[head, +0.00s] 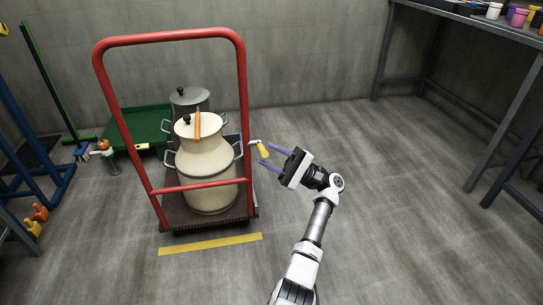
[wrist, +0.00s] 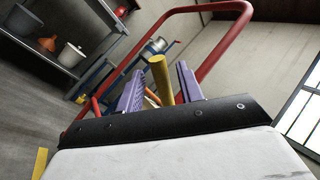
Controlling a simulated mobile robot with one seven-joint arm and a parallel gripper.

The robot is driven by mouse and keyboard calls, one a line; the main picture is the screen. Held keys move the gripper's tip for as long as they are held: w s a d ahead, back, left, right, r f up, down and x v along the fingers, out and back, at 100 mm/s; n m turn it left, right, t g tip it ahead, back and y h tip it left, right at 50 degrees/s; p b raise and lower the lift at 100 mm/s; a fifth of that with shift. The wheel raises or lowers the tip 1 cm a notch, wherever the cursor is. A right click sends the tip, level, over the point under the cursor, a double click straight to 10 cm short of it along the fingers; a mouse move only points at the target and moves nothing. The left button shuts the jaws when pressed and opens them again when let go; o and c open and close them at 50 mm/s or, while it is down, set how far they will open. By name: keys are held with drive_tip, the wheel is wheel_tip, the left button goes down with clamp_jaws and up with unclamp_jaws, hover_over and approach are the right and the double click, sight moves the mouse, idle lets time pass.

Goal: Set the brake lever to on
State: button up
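The brake lever (head: 263,150), with a yellow grip on a pale metal arm, sticks out from the right side of the red-framed cart (head: 246,100). My gripper (head: 264,155), with purple fingers, reaches it from the right. In the wrist view, the yellow grip (wrist: 160,78) stands between the two fingers of my gripper (wrist: 158,85). Gaps show on both sides of the grip, so the fingers are open around it. Whether the grip touches either finger cannot be told. The lever's pivot is hard to make out.
A cream milk can (head: 206,168) with an orange handle piece on top and a grey can (head: 190,98) stand on the cart. A yellow floor strip (head: 210,244) lies in front. A workbench (head: 500,30) stands at the right. The floor between is clear.

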drive_tip(key=b+v, duration=0.3)
drive_tip(key=v, duration=1)
drive_tip(key=shift+d+f, duration=0.2)
drive_tip(key=shift+d, duration=0.15)
